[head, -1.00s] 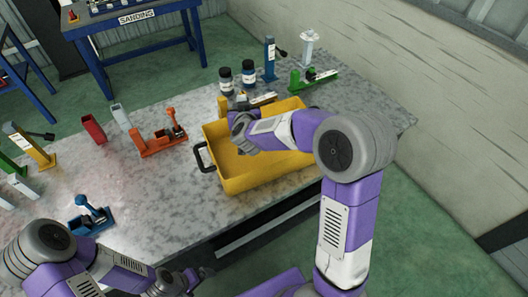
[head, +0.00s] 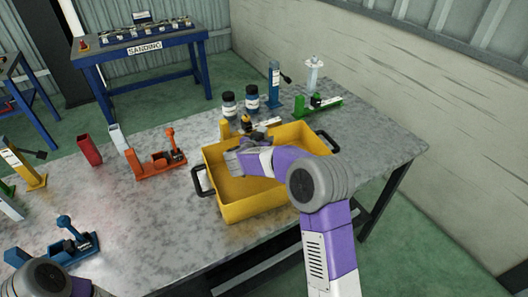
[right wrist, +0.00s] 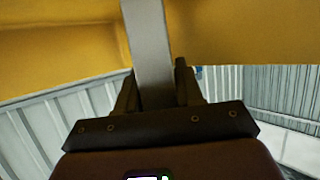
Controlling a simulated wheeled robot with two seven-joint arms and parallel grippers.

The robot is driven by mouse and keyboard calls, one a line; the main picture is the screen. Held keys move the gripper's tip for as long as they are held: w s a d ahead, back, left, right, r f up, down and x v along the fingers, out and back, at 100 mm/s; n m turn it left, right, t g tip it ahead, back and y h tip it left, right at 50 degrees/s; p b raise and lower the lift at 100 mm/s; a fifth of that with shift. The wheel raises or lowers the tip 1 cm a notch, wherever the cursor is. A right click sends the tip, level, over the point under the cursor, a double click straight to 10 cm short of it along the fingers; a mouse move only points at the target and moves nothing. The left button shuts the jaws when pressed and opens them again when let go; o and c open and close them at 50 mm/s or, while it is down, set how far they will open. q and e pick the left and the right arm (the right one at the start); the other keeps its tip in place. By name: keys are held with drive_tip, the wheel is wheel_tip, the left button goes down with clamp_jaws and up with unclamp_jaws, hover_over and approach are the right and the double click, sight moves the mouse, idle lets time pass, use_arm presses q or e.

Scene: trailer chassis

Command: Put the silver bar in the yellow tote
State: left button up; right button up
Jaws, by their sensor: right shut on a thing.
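The yellow tote (head: 258,208) stands on the table with its open top up and black handles at its ends. My right gripper (head: 235,161) is over the tote's opening near its left part; in the head view its jaws are small and hard to read. In the right wrist view my right gripper (right wrist: 155,92) is shut on the silver bar (right wrist: 148,42), a flat grey strip running out from between the fingers against the tote's yellow walls (right wrist: 225,30). Whether the bar touches the tote cannot be told. My left gripper is out of view.
Behind the tote stand two dark jars (head: 251,98), a blue clamp (head: 273,85) and a green clamp (head: 318,104). An orange clamp (head: 155,163) and a red bin (head: 89,150) are to the left. The table (head: 385,147) is clear at right.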

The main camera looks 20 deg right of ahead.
wheel_tip(320, 180, down, 4)
drive_tip(key=shift+r+b, duration=0.1)
drive_tip(key=shift+b, duration=0.5)
drive_tip(key=shift+r, duration=0.15)
drive_tip(key=shift+f, duration=0.2)
drive_tip(key=o, duration=1.1)
drive_tip(key=shift+a+r, duration=0.1)
drive_tip(key=shift+r, duration=0.15)
drive_tip(key=p+v, duration=0.2)
drive_tip(key=v, duration=0.9)
drive_tip(key=shift+s+a+r+p, duration=0.15)
drive_tip(key=shift+s+a+p, duration=0.05)
drive_tip(key=shift+s+p, duration=0.15)
